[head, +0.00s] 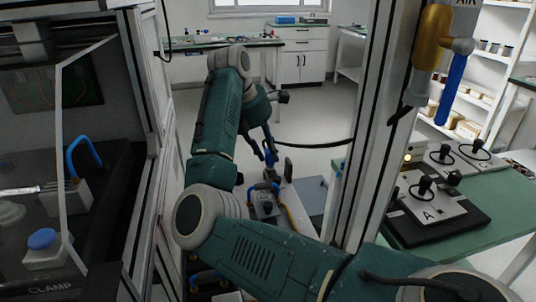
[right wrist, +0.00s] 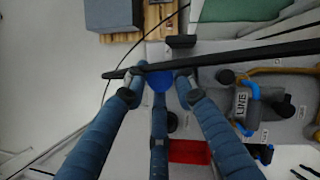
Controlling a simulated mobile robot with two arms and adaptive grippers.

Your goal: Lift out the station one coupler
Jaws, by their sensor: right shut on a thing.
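My right gripper (head: 268,152) hangs over a low cart beyond the enclosure frame. In the right wrist view its blue fingers (right wrist: 160,82) are closed together around a small bright blue piece. A black cable (right wrist: 240,56) crosses right at the fingertips, and in the head view the cable (head: 320,146) runs from the gripper towards the right post. The fingers hide most of the held piece, and I cannot tell for sure that it is the coupler. My left gripper is not in view.
The cart carries a blue-handled block (head: 265,188); a grey part marked LINE (right wrist: 243,104) and a red tray (right wrist: 188,151) lie close by the fingers. A green table (head: 490,206) with knobbed plates stands at right.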

